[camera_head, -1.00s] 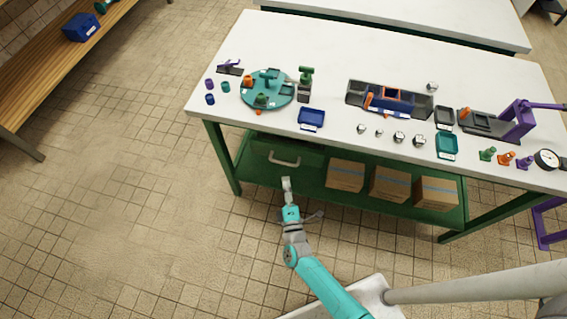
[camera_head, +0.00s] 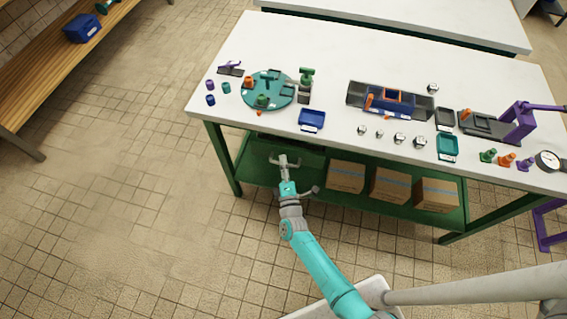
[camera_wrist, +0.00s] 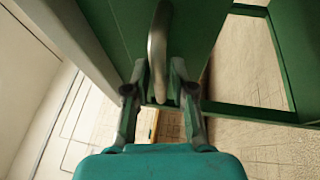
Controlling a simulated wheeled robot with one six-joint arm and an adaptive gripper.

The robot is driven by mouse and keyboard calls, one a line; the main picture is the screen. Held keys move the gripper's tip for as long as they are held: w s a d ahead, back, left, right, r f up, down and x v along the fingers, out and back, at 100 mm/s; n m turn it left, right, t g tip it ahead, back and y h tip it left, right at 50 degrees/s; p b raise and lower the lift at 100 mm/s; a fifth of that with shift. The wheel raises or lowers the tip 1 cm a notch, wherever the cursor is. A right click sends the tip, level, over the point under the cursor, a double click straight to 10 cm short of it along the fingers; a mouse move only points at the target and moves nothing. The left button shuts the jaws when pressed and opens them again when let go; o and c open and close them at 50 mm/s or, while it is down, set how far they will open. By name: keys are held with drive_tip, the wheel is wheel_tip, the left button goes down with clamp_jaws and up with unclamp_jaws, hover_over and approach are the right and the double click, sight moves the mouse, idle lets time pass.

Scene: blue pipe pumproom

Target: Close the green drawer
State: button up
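The green drawer (camera_head: 307,150) is under the left part of the workbench, its front largely in shadow. I cannot tell how far out it stands. Its curved metal handle (camera_head: 271,158) shows on either side of my gripper (camera_head: 284,158). In the wrist view, the handle (camera_wrist: 158,30) runs between the fingertips of my gripper (camera_wrist: 158,70), against the green drawer front (camera_wrist: 110,25). The fingers are apart, one on each side of the handle, with narrow gaps showing. Whether either finger touches it is unclear.
The white workbench top (camera_head: 330,60) overhangs the drawer and carries a teal turntable (camera_head: 253,98), a blue tray (camera_head: 311,118) and several small parts. Cardboard boxes (camera_head: 345,176) stand on the green lower shelf right of the drawer. The tiled floor (camera_head: 120,200) at left is clear.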

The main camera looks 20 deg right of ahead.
sight(287, 156)
clamp_jaws()
drive_tip(key=shift+w+d, duration=0.6)
drive_tip(key=shift+w, duration=0.25)
drive_tip(key=shift+w+d, duration=0.55)
drive_tip(key=shift+w, duration=0.25)
drive_tip(key=shift+o, duration=2.4)
unclamp_jaws()
drive_tip(key=shift+d, duration=0.1)
drive_tip(key=v, duration=1.2)
